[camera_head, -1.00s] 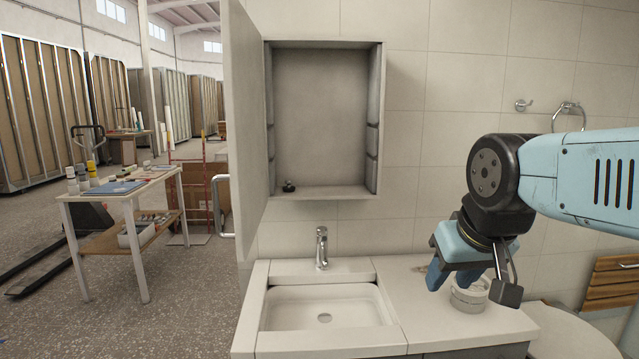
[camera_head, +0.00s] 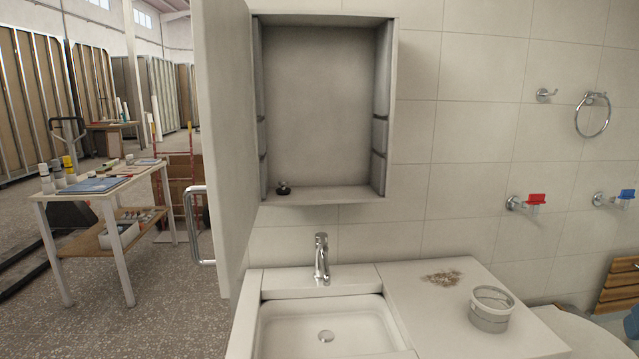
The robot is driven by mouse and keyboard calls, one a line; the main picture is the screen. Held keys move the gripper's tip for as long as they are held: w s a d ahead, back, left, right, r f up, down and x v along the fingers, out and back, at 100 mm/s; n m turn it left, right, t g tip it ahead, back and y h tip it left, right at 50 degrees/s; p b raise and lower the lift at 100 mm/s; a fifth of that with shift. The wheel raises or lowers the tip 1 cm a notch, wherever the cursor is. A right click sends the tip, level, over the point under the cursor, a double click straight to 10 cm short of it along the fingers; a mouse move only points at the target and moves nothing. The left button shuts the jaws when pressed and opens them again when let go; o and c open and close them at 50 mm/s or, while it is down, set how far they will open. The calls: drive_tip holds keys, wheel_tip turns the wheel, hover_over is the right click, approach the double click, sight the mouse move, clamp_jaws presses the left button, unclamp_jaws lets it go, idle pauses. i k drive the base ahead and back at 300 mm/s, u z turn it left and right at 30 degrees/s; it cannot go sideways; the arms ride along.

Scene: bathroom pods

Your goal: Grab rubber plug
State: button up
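A small black rubber plug (camera_head: 283,187) sits on the bottom shelf of the open wall cabinet (camera_head: 328,196), near its left front corner. The cabinet is above the sink (camera_head: 272,335) and otherwise looks empty. Nothing touches the plug. My gripper is out of the picture; only a bit of light blue, perhaps part of my arm, shows at the lower right edge.
The cabinet door (camera_head: 222,130) stands open on the left. A chrome faucet (camera_head: 321,258) rises below the cabinet. A round white container (camera_head: 491,308) and a brown patch of debris (camera_head: 443,278) are on the counter. Red- and blue-handled valves (camera_head: 536,199) stick out at right.

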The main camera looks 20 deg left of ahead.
sight(282, 190)
drive_tip(key=u, duration=0.15)
drive_tip(key=k, duration=0.95)
drive_tip(key=u, duration=1.4)
drive_tip(key=i, duration=1.5)
drive_tip(key=z, duration=0.05)
